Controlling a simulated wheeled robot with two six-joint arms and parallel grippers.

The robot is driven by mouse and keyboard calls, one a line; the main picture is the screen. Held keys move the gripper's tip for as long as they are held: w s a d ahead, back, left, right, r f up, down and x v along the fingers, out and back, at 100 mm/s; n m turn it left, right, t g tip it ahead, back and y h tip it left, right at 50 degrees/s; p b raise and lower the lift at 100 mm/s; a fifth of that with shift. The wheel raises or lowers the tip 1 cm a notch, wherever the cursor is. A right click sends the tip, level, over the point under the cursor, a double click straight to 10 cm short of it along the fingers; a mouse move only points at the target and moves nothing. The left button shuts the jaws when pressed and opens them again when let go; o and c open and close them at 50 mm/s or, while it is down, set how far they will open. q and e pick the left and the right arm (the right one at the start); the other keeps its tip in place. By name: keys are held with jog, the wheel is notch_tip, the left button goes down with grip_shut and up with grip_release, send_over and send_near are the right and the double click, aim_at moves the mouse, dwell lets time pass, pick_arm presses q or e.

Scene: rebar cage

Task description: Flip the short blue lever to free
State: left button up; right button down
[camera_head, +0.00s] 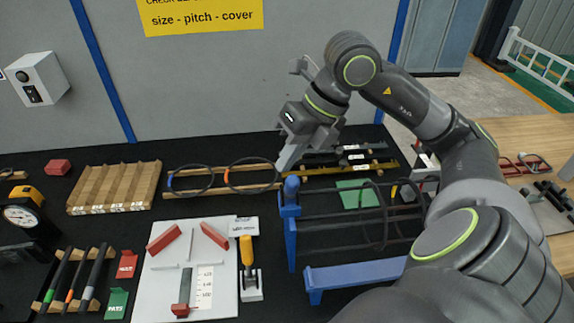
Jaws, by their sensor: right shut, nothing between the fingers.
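A short blue lever (291,187) with a rounded top appears at the head of the blue upright stand (291,235) at the left end of the rebar cage. It stands roughly upright; any marking for its position cannot be read. My right gripper (284,163) is shut and empty, its fingertips pointing down close above the lever. I cannot tell whether they touch it. The cage (365,215) has dark bars and round hoops running right from the stand, partly hidden by my right arm. My left gripper is not in view.
A yellow-handled clamp (247,252) stands left of the blue stand, beside a white board (160,267) with red blocks. A lower blue bracket (352,276) lies in front of the cage. Behind are wooden racks (115,187) with rings and bars, then a grey wall.

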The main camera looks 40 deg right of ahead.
jog(key=shift+w+d+r+p, duration=0.1)
jog(key=shift+w+r+p, duration=0.2)
jog(key=shift+r, duration=0.45)
jog(key=shift+w+d+r+p, duration=0.15)
jog(key=shift+r+p, duration=0.25)
jog(key=shift+r, duration=0.4)
jog(key=shift+w+d+r+p, duration=0.15)
jog(key=shift+r+p, duration=0.2)
jog(key=shift+r, duration=0.4)
jog(key=shift+r, duration=0.1)
